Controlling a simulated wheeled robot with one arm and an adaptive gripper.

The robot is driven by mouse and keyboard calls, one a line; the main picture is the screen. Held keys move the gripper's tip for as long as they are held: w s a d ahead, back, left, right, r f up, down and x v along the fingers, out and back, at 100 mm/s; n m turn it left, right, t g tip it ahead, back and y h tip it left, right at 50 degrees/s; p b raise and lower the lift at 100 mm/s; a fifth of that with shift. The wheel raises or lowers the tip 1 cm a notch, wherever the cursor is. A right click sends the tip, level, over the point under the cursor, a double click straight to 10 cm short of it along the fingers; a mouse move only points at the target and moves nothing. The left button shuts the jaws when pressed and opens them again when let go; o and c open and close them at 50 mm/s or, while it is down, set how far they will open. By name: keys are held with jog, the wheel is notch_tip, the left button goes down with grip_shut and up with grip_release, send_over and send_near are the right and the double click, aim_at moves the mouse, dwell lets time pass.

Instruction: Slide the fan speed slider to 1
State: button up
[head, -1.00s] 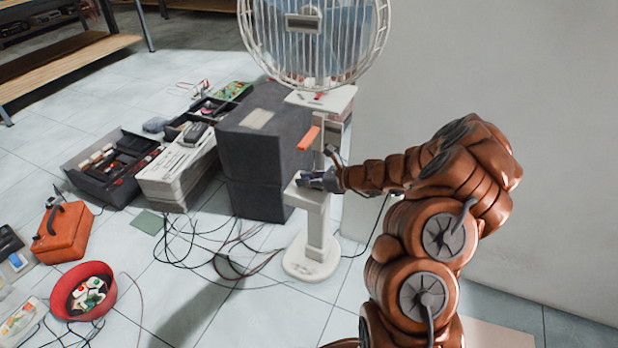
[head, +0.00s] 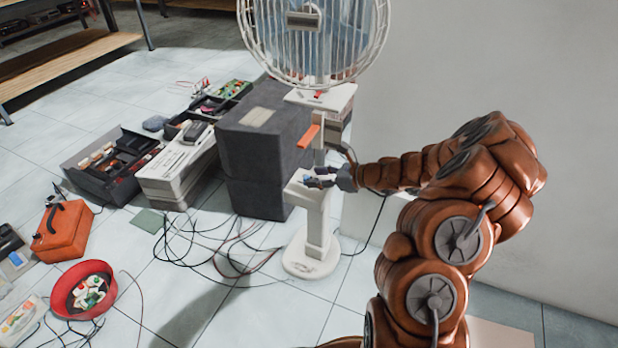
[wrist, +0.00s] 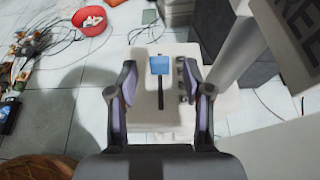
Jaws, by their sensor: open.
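The white stand fan (head: 312,40) stands on the floor, with a pale control panel (head: 305,195) low on its post. In the wrist view the panel (wrist: 145,105) has a blue slider knob (wrist: 160,65) at the upper end of a dark slot (wrist: 160,98). Dark markings (wrist: 182,85) lie right of the slot, partly hidden by the right finger and too small to read. My gripper (head: 309,177) is over the panel. In the wrist view my gripper (wrist: 159,68) is open, with one finger either side of the knob and gaps to both.
Dark grey boxes (head: 255,150) stand left of the fan post, close to the panel. Cables (head: 205,245) lie on the floor. A red bowl (head: 85,290) and an orange case (head: 62,230) are farther left. A pale wall (head: 480,70) is on the right.

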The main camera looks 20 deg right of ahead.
jog(key=v, duration=0.8)
jog(key=shift+a, duration=0.1)
dwell(0.3)
jog(key=s+a+r+n+g+y+p, duration=0.25)
jog(key=a+r+n+p, duration=0.4)
jog(key=a+r, duration=0.45)
jog(key=s+a+r+n+g+h+p, duration=0.4)
jog(key=s+a+r+n+g+p, duration=0.55)
jog(key=s+a+r, duration=0.45)
jog(key=s+d+r+n+h+p, duration=0.4)
jog(key=s+r+n+p, duration=0.1)
jog(key=s, duration=0.5)
jog(key=s+d+r+n+h+p, duration=0.3)
jog(key=s+r+n+p, duration=0.3)
jog(key=s+r+p, duration=0.2)
jog(key=shift+s+d+r+h, duration=0.35)
jog(key=shift+s+d+r, duration=0.15)
jog(key=shift+s+r, duration=0.45)
jog(key=shift+w+r, duration=0.1)
